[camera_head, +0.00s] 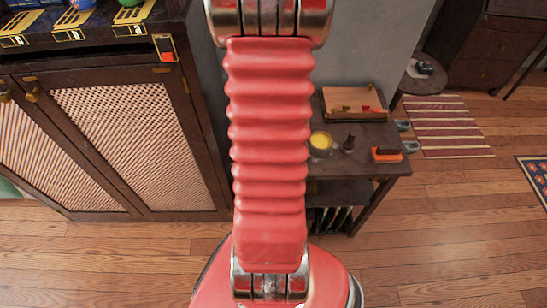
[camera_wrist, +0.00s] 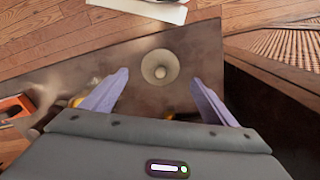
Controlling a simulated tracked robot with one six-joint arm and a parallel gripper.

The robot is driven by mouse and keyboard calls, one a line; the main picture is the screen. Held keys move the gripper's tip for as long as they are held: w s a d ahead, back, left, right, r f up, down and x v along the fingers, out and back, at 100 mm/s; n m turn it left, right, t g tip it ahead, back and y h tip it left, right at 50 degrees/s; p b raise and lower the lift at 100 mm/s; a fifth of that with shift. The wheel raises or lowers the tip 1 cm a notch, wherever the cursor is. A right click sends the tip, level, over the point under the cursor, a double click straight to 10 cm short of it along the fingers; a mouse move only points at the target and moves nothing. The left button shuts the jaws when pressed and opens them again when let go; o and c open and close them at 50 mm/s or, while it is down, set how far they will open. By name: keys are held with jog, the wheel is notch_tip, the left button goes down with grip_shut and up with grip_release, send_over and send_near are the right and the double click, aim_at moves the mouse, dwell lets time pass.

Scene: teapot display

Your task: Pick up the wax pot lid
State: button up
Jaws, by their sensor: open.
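The wax pot lid appears to be the round, pale grey-beige disc with a central knob (camera_wrist: 160,66) in the wrist view. It lies knob up on the dark tabletop (camera_wrist: 215,45). My gripper (camera_wrist: 161,77) is open and empty, with its two lilac fingers on either side of the lid in the picture and apart from it. The height between fingers and lid is hard to tell. In the head view, a pot with yellow contents (camera_head: 320,146) stands on the small dark table (camera_head: 375,136); the lid and my gripper are not visible there, and my red arm covers the table's left part.
On the table are a small dark bottle (camera_head: 348,143), an orange box with a dark top (camera_head: 387,155) and a wooden box (camera_head: 353,102) at the back. A dark cabinet with lattice doors (camera_head: 115,130) stands at the left. Wooden floor is clear in front.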

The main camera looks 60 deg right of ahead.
jog(key=shift+w+f, duration=0.1)
jog(key=shift+f, duration=2.5)
jog(key=c, duration=1.1)
jog(key=shift+c, duration=0.2)
notch_tip(320, 180, up, 10)
